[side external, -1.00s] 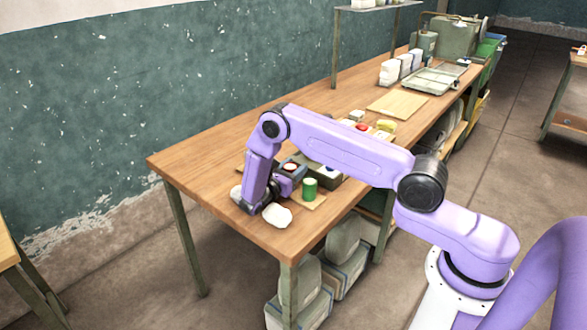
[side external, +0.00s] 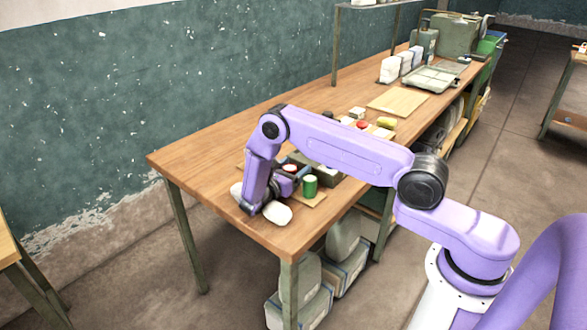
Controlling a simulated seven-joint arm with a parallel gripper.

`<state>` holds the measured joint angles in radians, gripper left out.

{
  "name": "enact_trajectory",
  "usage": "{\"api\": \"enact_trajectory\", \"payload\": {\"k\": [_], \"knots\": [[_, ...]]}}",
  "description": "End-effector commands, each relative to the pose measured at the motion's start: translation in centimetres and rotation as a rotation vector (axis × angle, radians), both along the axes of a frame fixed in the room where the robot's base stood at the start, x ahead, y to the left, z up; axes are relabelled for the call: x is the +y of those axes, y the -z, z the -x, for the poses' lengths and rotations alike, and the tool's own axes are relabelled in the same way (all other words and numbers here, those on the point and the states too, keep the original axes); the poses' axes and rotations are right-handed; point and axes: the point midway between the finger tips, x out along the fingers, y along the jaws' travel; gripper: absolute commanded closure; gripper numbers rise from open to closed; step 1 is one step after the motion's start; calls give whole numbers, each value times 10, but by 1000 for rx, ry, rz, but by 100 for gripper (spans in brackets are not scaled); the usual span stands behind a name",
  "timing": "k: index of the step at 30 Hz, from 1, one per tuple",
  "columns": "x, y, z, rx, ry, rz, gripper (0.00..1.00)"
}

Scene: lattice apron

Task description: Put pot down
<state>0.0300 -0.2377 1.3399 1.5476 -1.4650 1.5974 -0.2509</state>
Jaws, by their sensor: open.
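A small green cylinder with a pale top (side external: 310,186), the most pot-like thing I see, stands upright on a thin wooden board (side external: 313,200) near the table's front edge. My gripper (side external: 257,206) is low over the near left corner of the wooden table (side external: 215,205), left of the green cylinder and apart from it. The gripper is open; its fingertips are mostly hidden by my wrist. A pale rounded shape (side external: 278,212) shows at its right side and another (side external: 237,192) at its left; I cannot tell what they are.
A dark box (side external: 328,176) and a small red-topped item (side external: 290,168) sit behind the green cylinder. Farther back are small coloured items, a flat board (side external: 398,102), white packages (side external: 389,71) and a green tray (side external: 431,79). The table's left end is bare.

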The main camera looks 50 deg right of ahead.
Motion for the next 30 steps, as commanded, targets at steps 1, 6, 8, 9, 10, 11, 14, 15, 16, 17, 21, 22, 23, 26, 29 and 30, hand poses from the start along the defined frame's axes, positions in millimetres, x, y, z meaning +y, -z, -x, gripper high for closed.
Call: {"api": "enact_trajectory", "payload": {"k": [1,6,8,9,10,11,14,15,16,17,21,22,23,26,29,30], "knots": [[0,0,2,8,1,-1,26],[14,-9,2,6,-5,1,26],[26,-9,3,5,-4,0,26],[35,-10,4,5,-5,1,26],[30,-18,4,1,2,0,26],[30,-24,4,0,3,0,26],[30,-41,4,0,1,0,26],[30,-47,3,0,1,0,26],[30,-51,3,0,1,0,26],[30,-55,3,0,1,0,26],[30,-70,3,2,1,0,26],[30,-73,3,1,1,0,26],[30,-75,3,1,1,0,26],[30,-79,3,2,1,0,26],[30,-81,3,2,1,0,26],[30,-81,4,0,1,-2,26]]}}
